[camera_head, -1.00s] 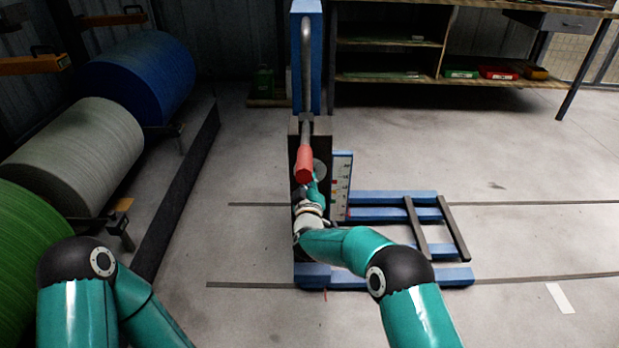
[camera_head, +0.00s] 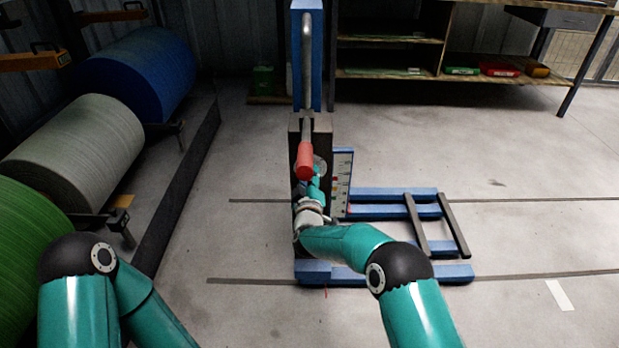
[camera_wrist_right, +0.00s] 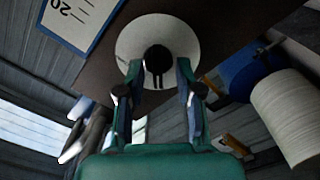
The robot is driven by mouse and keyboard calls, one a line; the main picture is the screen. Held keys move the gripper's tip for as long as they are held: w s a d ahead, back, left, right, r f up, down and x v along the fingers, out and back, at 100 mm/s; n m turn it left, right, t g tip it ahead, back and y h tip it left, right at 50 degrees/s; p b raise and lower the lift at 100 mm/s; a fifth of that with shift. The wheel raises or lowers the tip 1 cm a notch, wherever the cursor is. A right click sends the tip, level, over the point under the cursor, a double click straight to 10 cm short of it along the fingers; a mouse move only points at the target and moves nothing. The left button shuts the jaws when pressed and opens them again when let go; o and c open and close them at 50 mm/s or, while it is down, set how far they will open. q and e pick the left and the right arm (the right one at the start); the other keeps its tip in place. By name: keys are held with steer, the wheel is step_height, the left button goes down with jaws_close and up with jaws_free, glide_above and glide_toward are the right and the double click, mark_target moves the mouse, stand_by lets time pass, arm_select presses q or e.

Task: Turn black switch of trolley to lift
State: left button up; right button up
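The trolley (camera_head: 300,270) stands in the middle of the head view, with blue base beams, a dark upright panel and a red-gripped handle (camera_head: 304,161). Its pale round dial (camera_head: 320,164) shows partly beside the handle. In the right wrist view, the black switch (camera_wrist_right: 157,58) sits on the pale disc (camera_wrist_right: 138,32), straight ahead. My right gripper (camera_wrist_right: 158,72) is open, one finger on each side of the switch; contact cannot be told. In the head view, my right gripper (camera_head: 315,186) is small and partly hidden at the panel. My left gripper is out of view; only its arm shows.
A scale board (camera_head: 342,183) stands right of the panel. Large green, white (camera_head: 80,150) and blue rolls (camera_head: 140,75) line the left behind a dark rail. A shelf bench (camera_head: 450,78) stands at the back. Floor to the right is clear.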

steer(key=shift+s, duration=0.15)
steer(key=s, duration=1.1)
steer(key=shift+s, duration=0.35)
steer(key=d+f+m+g+h, duration=0.1)
steer(key=d+f, duration=0.2)
steer(key=d, duration=0.4)
steer(key=d+f+m+g+h, duration=0.1)
steer(key=d+f+h, duration=0.15)
steer(key=d, duration=0.45)
steer(key=s+d+f+g+y, duration=0.2)
steer(key=s+d+f+g, duration=0.25)
steer(key=s+f, duration=0.4)
steer(key=s+a+f+m+g+y, duration=0.2)
steer(key=s+f+m+g, duration=0.15)
steer(key=s, duration=0.55)
steer(key=s+a+f+m+g+y, duration=0.2)
steer(key=s+f+g, duration=0.2)
steer(key=s, duration=0.5)
steer(key=s+a+f+m+g+y, duration=0.2)
steer(key=s+f+m+g, duration=0.15)
steer(key=s, duration=0.55)
step_height(320, 180, up, 32)
steer(key=p, duration=3.1)
steer(key=shift+s+f+p, duration=0.2)
steer(key=shift+p, duration=0.2)
